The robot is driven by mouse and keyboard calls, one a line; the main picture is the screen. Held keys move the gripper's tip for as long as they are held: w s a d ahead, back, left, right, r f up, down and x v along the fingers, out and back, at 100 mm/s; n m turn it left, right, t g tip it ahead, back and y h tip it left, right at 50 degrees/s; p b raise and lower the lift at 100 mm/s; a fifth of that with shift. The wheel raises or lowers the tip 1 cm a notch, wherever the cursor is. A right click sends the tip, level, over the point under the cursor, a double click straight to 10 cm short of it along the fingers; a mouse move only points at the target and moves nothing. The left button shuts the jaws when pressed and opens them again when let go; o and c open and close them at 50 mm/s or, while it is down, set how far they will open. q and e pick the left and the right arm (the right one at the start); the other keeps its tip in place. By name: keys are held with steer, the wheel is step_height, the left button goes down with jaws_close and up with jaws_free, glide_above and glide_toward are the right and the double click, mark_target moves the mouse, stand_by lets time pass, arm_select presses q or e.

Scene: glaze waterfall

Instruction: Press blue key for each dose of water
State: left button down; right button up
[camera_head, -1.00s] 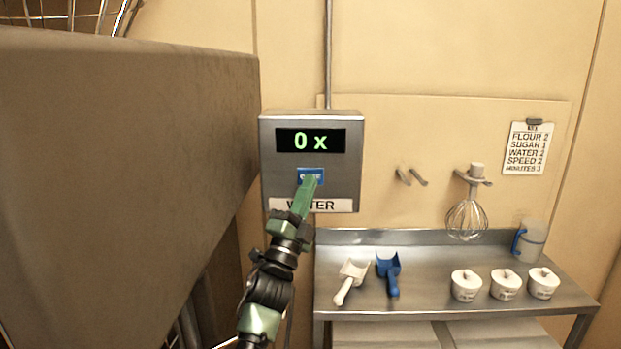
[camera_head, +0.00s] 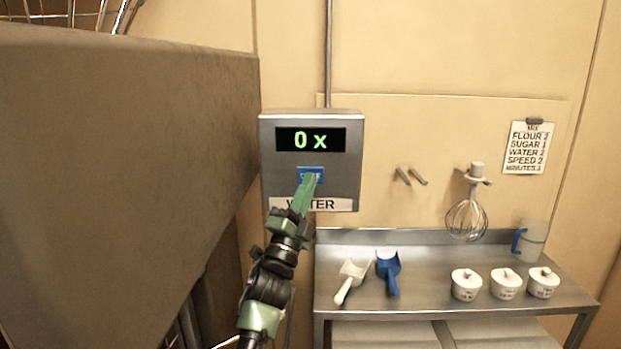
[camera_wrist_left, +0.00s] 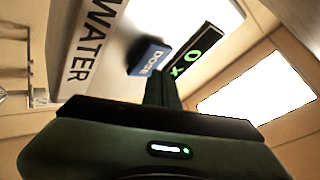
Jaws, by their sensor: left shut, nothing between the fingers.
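The grey water box (camera_head: 350,190) hangs on the wall in the head view. Its display (camera_head: 311,140) reads "0 x" in green. The blue key (camera_head: 310,174) is below the display, above the WATER label (camera_head: 340,204). My left gripper (camera_head: 311,180) is shut and empty, with its tip at the lower edge of the key. In the left wrist view the shut fingers (camera_wrist_left: 162,90) point at the blue key (camera_wrist_left: 148,57), which reads "DOSE". Whether the tip touches the key I cannot tell. My right gripper is not in view.
A steel table (camera_head: 430,290) stands at the right with a white scoop (camera_head: 351,279), a blue scoop (camera_head: 389,271), lidded white tubs (camera_head: 505,284) and a jug (camera_head: 531,241). A whisk (camera_head: 466,215) and a recipe card (camera_head: 528,147) hang on the wall. A large brown body (camera_head: 120,180) fills the left.

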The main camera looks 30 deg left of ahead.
arm_select(q)
steer(key=shift+w+a+b, duration=0.35)
steer(key=shift+w, duration=0.25)
stand_by(0.7)
steer(key=shift+s+d, duration=0.1)
steer(key=shift+s, duration=0.05)
stand_by(0.3)
steer(key=shift+s+d, duration=0.35)
steer(key=shift+s, duration=0.3)
steer(key=shift+s+d+p, duration=0.1)
steer(key=shift+p, duration=0.2)
steer(key=shift+s+d+p, duration=0.15)
steer(key=shift+s+d, duration=0.25)
steer(key=shift+s, duration=0.3)
steer(key=shift+s+d+p, duration=0.15)
steer(key=shift+s+d, duration=0.3)
steer(key=shift+s, duration=0.2)
steer(key=shift+s+d+p, duration=0.15)
steer(key=shift+s+d, duration=0.25)
steer(key=shift+s, duration=0.3)
stand_by(2.7)
